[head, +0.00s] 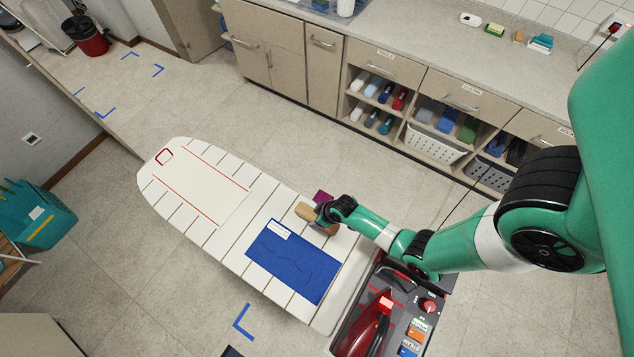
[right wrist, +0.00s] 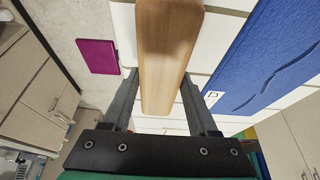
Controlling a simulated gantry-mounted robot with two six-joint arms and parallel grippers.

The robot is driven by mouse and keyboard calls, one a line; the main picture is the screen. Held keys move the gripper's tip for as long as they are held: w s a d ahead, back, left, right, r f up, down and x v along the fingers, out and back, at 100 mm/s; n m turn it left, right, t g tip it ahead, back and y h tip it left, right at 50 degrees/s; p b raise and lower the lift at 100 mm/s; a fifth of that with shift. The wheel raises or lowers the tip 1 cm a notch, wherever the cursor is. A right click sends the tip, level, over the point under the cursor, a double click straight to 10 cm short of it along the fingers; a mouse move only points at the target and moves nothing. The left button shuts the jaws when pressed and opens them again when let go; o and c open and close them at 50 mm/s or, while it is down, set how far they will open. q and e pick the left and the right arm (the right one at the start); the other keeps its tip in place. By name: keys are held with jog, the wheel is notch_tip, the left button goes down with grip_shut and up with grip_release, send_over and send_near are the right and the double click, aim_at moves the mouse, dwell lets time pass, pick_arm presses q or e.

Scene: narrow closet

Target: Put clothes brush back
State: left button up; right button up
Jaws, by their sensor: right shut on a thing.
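The clothes brush, with a plain light wooden back (head: 311,214), is at the far long edge of the ironing board (head: 215,205). Its wood fills the upper middle of the right wrist view (right wrist: 168,45). My right gripper (head: 327,212) is shut on the brush, with one finger on each side of the wood in the right wrist view (right wrist: 160,92). The bristles are hidden, and I cannot tell whether the brush touches the board. A flat magenta piece (head: 322,196) is just beyond the brush; it also shows in the right wrist view (right wrist: 97,56). My left gripper is not in view.
A blue cloth (head: 293,262) with creases and a white tag lies on the board near the brush. A red iron (head: 365,328) and a control panel (head: 415,330) are at the board's near right end. Cabinets with shelves (head: 375,100) line the back.

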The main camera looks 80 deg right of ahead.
jog(key=shift+r, duration=0.1)
jog(key=shift+f, duration=0.2)
jog(key=o, duration=1.3)
jog(key=shift+r, duration=0.1)
jog(key=p+v, duration=0.9)
jog(key=v, duration=0.3)
jog(key=shift+a+r, duration=0.1)
